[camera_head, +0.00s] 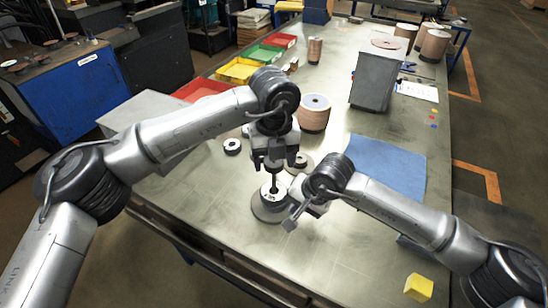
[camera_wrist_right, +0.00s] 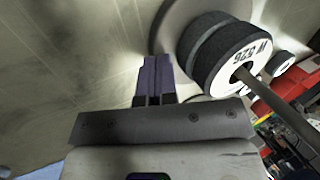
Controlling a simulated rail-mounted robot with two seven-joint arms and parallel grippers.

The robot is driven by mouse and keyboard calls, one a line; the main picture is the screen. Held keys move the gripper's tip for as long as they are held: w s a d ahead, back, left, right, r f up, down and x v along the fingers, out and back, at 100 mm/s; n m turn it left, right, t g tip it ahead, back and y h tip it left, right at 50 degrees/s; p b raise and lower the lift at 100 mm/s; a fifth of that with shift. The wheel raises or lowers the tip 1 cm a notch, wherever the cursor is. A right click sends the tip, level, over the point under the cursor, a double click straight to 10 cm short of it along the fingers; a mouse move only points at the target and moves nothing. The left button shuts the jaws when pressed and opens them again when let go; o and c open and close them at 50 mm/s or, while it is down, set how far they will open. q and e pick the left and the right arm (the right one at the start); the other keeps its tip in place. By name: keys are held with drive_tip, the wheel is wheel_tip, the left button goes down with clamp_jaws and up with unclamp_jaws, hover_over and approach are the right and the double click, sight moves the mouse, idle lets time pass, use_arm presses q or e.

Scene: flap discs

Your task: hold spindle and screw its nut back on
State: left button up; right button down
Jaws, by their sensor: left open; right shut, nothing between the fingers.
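The spindle is a thin upright rod (camera_head: 274,183) on a round grey base (camera_head: 268,213). Flap discs (camera_head: 272,196) are stacked around the rod. In the right wrist view the discs (camera_wrist_right: 222,50) have dark edges and a white printed face, with the rod (camera_wrist_right: 268,98) sticking out. My left gripper (camera_head: 273,164) is open and points down at the top of the spindle; whether it touches the rod is unclear. My right gripper (camera_head: 291,219) is shut and empty beside the base, its fingertips together in the wrist view (camera_wrist_right: 156,62). I cannot make out the nut.
A loose dark disc (camera_head: 232,146) lies left of the spindle, and another disc (camera_head: 300,162) lies behind it. A large roll (camera_head: 314,113) stands farther back. The front-left tabletop is clear.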

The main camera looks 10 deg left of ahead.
use_arm(q)
drive_tip(key=n, duration=0.5)
drive_tip(key=shift+n, duration=0.3)
drive_tip(key=n, duration=0.6)
drive_tip(key=shift+n, duration=0.3)
